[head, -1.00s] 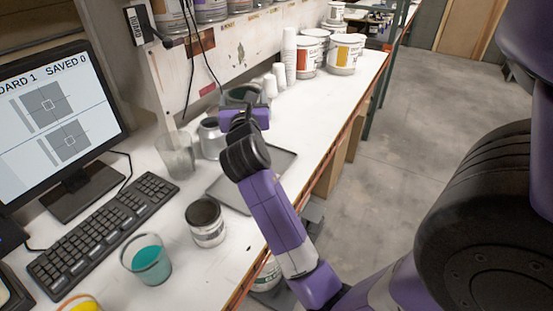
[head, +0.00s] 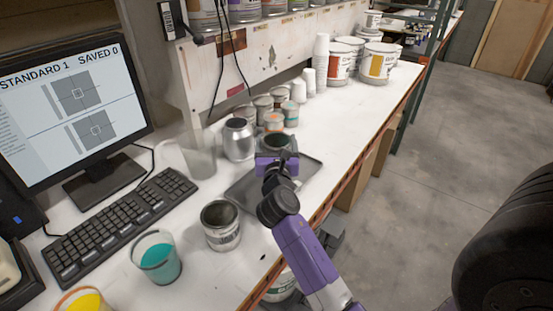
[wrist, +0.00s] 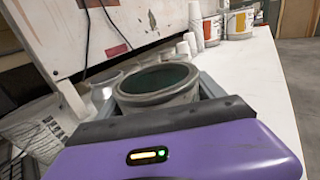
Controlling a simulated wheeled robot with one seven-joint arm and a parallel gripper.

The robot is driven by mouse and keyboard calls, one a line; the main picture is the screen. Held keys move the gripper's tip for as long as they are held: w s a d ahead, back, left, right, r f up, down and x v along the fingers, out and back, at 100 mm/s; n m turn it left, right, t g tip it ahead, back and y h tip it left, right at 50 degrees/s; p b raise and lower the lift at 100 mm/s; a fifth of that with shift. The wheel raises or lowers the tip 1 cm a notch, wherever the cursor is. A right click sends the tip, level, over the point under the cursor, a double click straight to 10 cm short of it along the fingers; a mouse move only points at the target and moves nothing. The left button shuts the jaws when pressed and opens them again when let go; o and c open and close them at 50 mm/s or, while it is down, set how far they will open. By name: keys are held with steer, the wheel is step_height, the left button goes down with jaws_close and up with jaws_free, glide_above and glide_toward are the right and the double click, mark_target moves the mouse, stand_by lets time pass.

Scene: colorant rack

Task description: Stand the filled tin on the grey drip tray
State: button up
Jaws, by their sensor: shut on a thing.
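The held tin (head: 279,142) is an open grey metal tin with dark green inside. In the wrist view the tin (wrist: 160,95) looks upright, its rim facing up. My gripper (head: 277,158) is shut on it; the fingers' contact is partly hidden. The grey drip tray (head: 245,192) is a flat dark tray on the white bench. The tin is over or at the tray's far part; its base is hidden behind my gripper, so I cannot tell whether it touches the tray.
Another open tin (head: 221,228) stands at the tray's near left. A silver can (head: 238,140) and a clear beaker (head: 198,155) stand left of the tray. A teal-filled cup (head: 157,258) and keyboard (head: 120,215) are nearer. Several small tins (head: 264,104) stand behind. Bench right of them is clear.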

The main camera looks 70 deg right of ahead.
steer(key=shift+f+b, duration=0.7)
steer(key=shift+f, duration=1.8)
steer(key=shift+f, duration=0.2)
steer(key=o, duration=1.5)
steer(key=shift+r, duration=0.1)
steer(key=shift+r, duration=0.25)
steer(key=b+v, duration=0.1)
steer(key=v, duration=1.1)
steer(key=shift+f+b, duration=0.15)
steer(key=shift+b, duration=0.2)
